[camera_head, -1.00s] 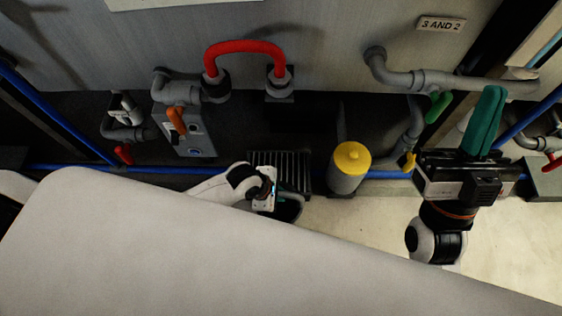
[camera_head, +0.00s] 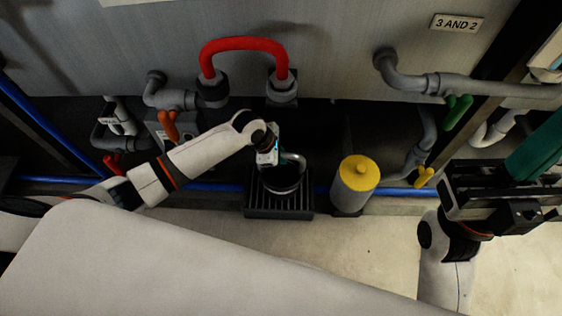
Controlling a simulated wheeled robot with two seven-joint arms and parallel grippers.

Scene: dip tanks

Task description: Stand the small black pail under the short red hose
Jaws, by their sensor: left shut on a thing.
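The short red hose (camera_head: 243,44) arches between two grey fittings on the back wall. The small black pail (camera_head: 282,182) has a pale rim and handle and shows over the black slatted grate, below the hose's right end. Whether its base touches the grate I cannot tell. My left gripper (camera_head: 284,159) is shut on the pail's handle from above, and its fingers are partly hidden.
The slatted grate (camera_head: 279,211) lies on the floor by the blue pipe (camera_head: 216,187). A grey canister with a yellow top (camera_head: 356,184) stands just right of it. Grey pipes with orange, red, green and yellow handles line the wall. Pale floor is clear in front.

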